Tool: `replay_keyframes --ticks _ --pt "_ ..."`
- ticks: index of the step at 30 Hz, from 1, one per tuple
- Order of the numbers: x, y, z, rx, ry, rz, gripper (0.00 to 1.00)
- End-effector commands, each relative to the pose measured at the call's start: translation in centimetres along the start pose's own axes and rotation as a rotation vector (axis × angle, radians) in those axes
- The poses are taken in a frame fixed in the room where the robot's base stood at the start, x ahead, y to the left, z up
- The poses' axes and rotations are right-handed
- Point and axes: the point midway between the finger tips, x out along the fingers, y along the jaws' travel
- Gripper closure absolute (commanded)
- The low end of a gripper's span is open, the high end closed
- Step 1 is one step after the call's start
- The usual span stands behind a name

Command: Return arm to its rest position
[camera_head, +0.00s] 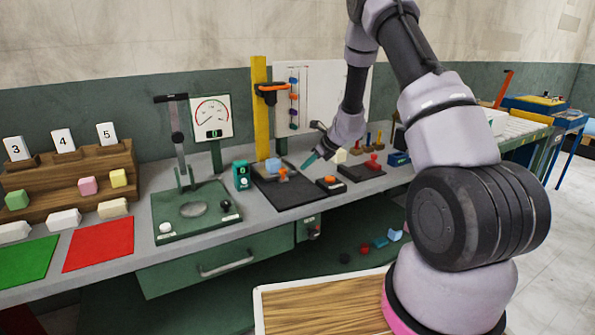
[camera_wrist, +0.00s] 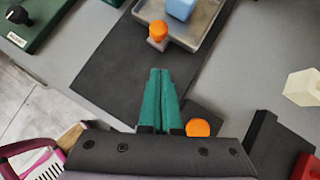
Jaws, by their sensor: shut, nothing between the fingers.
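My gripper (camera_head: 312,160) hangs over the workbench (camera_head: 226,183), its teal fingers pointing down to the left beside the black mat (camera_head: 292,194). In the wrist view the two fingers of my gripper (camera_wrist: 160,72) lie side by side, shut and empty, above the same dark mat (camera_wrist: 118,72). My arm arches from the right foreground over the bench. Whether the fingertips touch anything below is not clear, but they appear to be above the mat.
A yellow post (camera_head: 260,110) with an orange clamp stands behind the mat. A blue block (camera_wrist: 181,9) sits on a grey tray (camera_wrist: 204,28) with an orange knob (camera_wrist: 158,30). An orange button (camera_head: 330,181) is close by. A green gauge press (camera_head: 190,208) stands left.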

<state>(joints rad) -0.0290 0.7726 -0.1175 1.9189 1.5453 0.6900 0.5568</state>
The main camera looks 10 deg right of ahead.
Motion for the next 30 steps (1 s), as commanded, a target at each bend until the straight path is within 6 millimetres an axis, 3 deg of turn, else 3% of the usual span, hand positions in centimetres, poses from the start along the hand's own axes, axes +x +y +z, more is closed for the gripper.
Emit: replay_keyframes --ticks 6,12,17,24,30 --pt "-4.2 0.0 0.1 0.000 -0.001 -0.001 1.00" --pt "-6.0 0.1 0.1 -0.005 -0.001 0.000 1.00" --pt "-9.2 1.4 2.6 -0.122 -0.020 0.013 1.00" --pt "-19.4 7.3 8.1 -0.564 -0.049 0.045 1.00" --pt "-27.8 12.9 9.5 -0.964 -0.029 0.048 1.00"
